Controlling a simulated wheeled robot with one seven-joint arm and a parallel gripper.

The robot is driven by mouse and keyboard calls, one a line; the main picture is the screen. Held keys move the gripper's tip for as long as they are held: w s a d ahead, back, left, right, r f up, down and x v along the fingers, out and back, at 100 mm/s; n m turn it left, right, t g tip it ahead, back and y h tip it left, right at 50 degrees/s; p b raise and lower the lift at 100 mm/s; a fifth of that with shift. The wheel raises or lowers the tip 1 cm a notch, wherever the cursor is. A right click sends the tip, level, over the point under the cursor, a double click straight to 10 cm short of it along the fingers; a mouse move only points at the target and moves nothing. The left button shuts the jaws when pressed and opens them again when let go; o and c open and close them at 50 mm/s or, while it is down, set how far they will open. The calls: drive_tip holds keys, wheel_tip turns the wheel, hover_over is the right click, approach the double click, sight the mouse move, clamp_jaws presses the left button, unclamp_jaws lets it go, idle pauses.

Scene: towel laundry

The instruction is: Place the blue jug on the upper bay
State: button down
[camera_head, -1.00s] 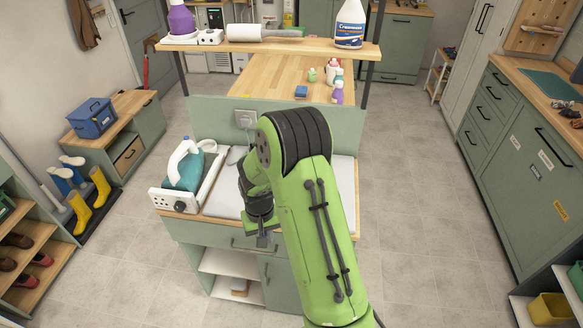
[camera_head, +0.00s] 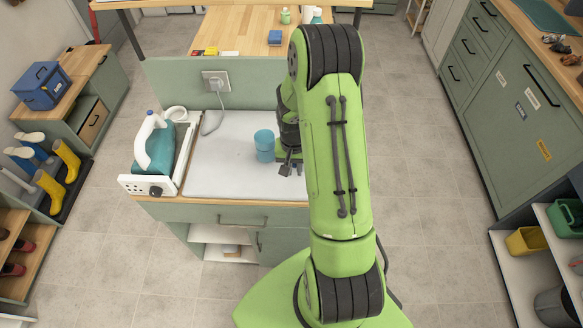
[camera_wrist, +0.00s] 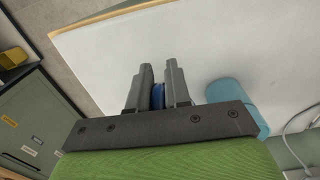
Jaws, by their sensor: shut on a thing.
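The blue jug (camera_head: 264,146) is a light-blue cylinder, upright on the pale pad (camera_head: 225,185) of the workstation top. My gripper (camera_head: 288,166) is low over the pad, just right of the jug. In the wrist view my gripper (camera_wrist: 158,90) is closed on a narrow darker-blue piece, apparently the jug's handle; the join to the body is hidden. The jug's body (camera_wrist: 228,92) stands right of the fingers there. Open white bays show under the worktop, the upper bay (camera_head: 222,234) being partly cut off from view by the top's overhang.
A socket with a cord (camera_head: 215,82) is on the green panel behind. Bottles and a blue block (camera_head: 274,37) stand beyond it. Floor in front and at right is clear.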

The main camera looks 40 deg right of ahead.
drive_tip(key=shift+f, duration=1.7)
drive_tip(key=c, duration=1.5)
unclamp_jaws()
drive_tip(key=shift+f, duration=0.1)
drive_tip(key=o, duration=0.4)
